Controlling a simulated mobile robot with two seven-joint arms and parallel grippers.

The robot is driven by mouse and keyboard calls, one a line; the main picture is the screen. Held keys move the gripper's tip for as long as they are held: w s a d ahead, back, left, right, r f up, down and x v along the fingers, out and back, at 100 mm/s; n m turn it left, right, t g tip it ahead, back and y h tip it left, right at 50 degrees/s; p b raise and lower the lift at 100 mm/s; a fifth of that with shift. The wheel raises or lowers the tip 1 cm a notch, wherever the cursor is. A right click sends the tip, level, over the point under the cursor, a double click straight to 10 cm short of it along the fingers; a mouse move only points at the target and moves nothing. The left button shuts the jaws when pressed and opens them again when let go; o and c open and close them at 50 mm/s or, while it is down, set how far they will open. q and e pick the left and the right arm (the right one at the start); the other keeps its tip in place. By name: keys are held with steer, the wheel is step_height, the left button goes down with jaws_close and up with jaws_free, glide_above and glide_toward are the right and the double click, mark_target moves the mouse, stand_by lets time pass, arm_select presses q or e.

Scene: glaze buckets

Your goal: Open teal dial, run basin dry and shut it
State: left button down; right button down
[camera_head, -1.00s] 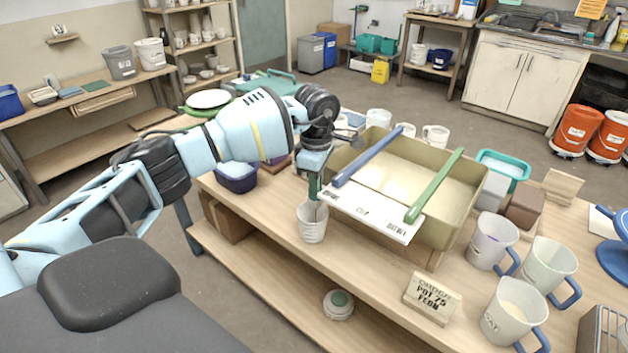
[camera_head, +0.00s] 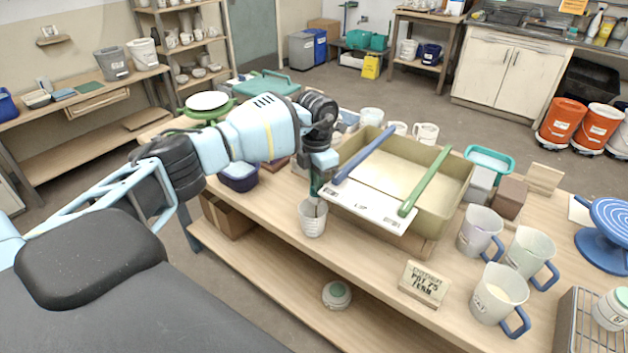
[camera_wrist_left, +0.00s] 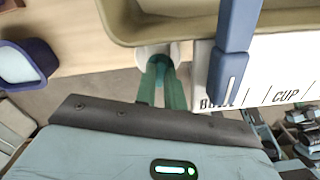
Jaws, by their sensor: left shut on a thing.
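The beige basin (camera_head: 452,208) stands on the wooden table, with a blue bar (camera_head: 364,155) and a green bar (camera_head: 425,182) across it. A white strip with lettering (camera_head: 367,208) lies along its front; the wrist view shows BOWL and CUP on it. My left gripper (camera_head: 317,187) points down at the basin's front left corner. In the wrist view its green fingers (camera_wrist_left: 162,82) are shut on a small teal part (camera_wrist_left: 159,72), apparently the teal dial, mostly hidden. A white ribbed bucket (camera_head: 313,219) is just below the gripper at the table's front edge. My right gripper is out of view.
Several mugs with blue handles (camera_head: 499,294) and a lettered block (camera_head: 425,283) stand right of the basin. A dark blue tub (camera_head: 239,177) is to its left. A lidded jar (camera_head: 337,295) sits on the lower shelf.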

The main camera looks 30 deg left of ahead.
arm_select(q)
steer(key=shift+r+n, duration=0.1)
steer(key=shift+n, duration=0.5)
steer(key=c, duration=1.5)
jaws_free()
